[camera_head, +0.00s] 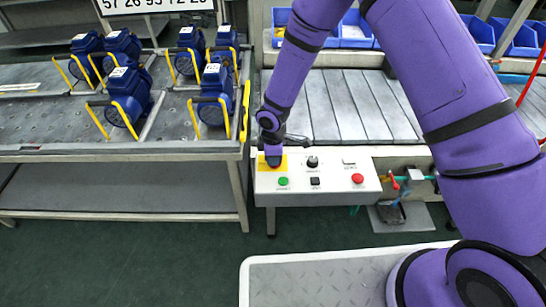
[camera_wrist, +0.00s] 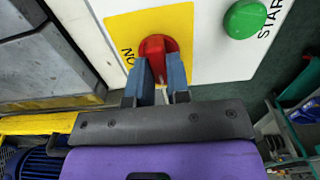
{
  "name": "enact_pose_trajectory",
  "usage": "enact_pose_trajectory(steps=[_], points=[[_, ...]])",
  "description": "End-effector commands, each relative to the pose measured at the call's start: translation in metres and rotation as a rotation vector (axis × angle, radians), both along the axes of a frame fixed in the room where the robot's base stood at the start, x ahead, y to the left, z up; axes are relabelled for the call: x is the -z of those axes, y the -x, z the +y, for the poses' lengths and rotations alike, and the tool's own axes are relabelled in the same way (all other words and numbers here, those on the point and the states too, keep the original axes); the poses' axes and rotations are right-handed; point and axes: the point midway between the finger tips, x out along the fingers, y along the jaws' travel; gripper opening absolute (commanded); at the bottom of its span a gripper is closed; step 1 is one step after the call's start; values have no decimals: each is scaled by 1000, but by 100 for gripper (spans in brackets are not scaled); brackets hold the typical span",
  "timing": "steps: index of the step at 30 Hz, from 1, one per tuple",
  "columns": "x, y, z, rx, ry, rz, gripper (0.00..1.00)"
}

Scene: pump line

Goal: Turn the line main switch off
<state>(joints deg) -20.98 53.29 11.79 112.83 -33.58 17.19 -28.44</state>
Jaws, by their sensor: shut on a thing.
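The line main switch is a red rotary handle (camera_wrist: 157,45) on a yellow plate (camera_wrist: 192,25), seen in the wrist view. The letters ON show at the plate's left edge. My gripper (camera_wrist: 158,70) is shut on the red handle, one blue-grey finger on each side of it. In the head view my gripper (camera_head: 272,160) reaches down onto the yellow plate (camera_head: 261,164) at the left end of the white control panel (camera_head: 330,196). There it hides the handle. The handle's exact turn angle is hard to tell.
The panel also carries a green START button (camera_head: 283,181), a black knob (camera_head: 312,162), a black square control (camera_head: 315,181) and a red button (camera_head: 358,179). Blue pumps (camera_head: 130,95) stand on the bench at left. A slatted conveyor (camera_head: 345,105) lies behind the panel.

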Motion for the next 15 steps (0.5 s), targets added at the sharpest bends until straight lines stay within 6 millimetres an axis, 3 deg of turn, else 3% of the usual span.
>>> enact_pose_trajectory(steps=[1, 3, 4, 15], points=[[0, 0, -1, -1, 1, 0, 24], [0, 0, -1, -1, 1, 0, 40], [0, 0, -1, -1, 1, 0, 43], [-7, -1, 0, 0, -1, -1, 43]])
